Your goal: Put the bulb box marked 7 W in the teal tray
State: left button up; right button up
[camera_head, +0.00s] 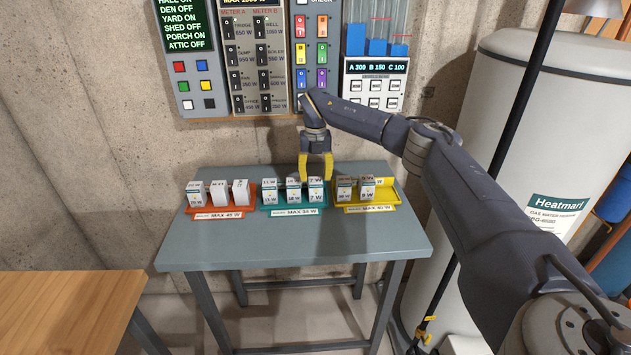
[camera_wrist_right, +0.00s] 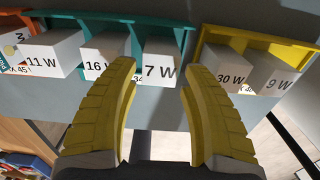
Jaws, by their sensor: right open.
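The white bulb box marked 7 W (camera_head: 316,194) stands at the right end of the teal tray (camera_head: 267,212), beside two other boxes. In the right wrist view the 7 W box (camera_wrist_right: 160,73) shows between my fingers, with the teal tray's wall (camera_wrist_right: 120,21) behind it. My right gripper (camera_head: 316,179) is open and empty, pointing down at the 7 W box. Its yellow fingertips (camera_wrist_right: 158,77) appear on either side of the box; I cannot tell whether they touch it. My left gripper is out of view.
Boxes marked 11 W (camera_wrist_right: 42,61) and 16 W (camera_wrist_right: 97,66) share the teal tray. The yellow tray (camera_head: 372,208) at right holds two boxes, 30 W (camera_wrist_right: 230,79) and 9 W (camera_wrist_right: 278,84). The orange tray (camera_head: 218,215) at left holds several. The table front (camera_head: 290,245) is clear.

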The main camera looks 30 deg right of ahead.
aim_at(315, 180)
notch_tip(315, 180, up, 10)
jog(key=shift+f, duration=0.25)
dwell(0.5)
